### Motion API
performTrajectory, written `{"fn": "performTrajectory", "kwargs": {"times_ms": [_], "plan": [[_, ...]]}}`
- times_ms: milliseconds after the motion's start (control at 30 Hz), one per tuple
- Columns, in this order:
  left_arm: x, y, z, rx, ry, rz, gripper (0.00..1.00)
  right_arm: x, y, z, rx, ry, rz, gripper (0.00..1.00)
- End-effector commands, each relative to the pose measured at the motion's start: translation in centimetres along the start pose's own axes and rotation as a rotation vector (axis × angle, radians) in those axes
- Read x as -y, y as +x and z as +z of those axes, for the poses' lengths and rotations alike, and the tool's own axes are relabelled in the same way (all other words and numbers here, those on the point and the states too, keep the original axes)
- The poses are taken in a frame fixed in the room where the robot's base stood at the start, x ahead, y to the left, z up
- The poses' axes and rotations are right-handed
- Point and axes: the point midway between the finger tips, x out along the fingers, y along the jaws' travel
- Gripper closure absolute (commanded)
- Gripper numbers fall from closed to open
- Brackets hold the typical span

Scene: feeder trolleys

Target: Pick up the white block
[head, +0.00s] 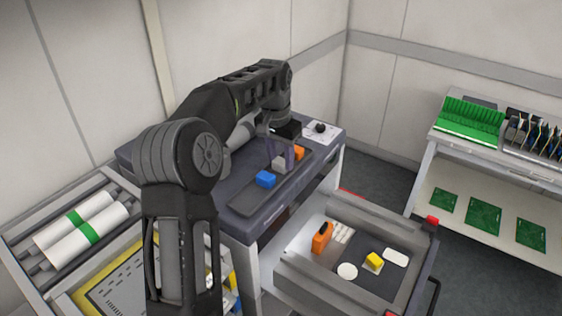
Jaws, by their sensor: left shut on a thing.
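My left gripper (283,155) comes down from above over a dark tray (247,204) on the trolley top. It is shut on a small pale grey-white block (279,164), whose upper part is partly hidden by the fingers. The block is at or just above the tray; I cannot tell whether it touches it. A blue block (265,179) lies in front of it to the left, and an orange block (298,152) is behind it to the right. My right gripper is not in view.
An open drawer (364,290) below right holds an orange item (321,240), a yellow block (374,260) and white pieces. A paper with a dark round thing (320,128) lies at the trolley's far corner. Green boards (468,121) stand on a rack at right. White rolls (80,232) are at left.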

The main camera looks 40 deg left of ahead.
Motion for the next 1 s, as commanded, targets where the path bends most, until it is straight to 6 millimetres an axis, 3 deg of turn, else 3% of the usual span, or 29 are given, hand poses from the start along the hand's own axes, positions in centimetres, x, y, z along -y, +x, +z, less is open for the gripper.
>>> {"fn": "performTrajectory", "kwargs": {"times_ms": [267,467,700,1000], "plan": [[0.0,-1.1,-0.2,-0.002,0.000,-0.001,1.00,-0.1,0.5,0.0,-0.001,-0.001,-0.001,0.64],[0.0,-3.5,-0.5,-0.004,0.001,-0.001,1.00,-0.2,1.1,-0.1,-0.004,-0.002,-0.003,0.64],[-6.0,-3.1,-0.4,-0.001,0.008,0.001,1.00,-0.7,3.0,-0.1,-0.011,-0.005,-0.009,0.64],[-14.4,-3.4,-0.4,0.000,0.006,0.001,1.00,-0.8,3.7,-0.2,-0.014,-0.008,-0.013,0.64]]}}
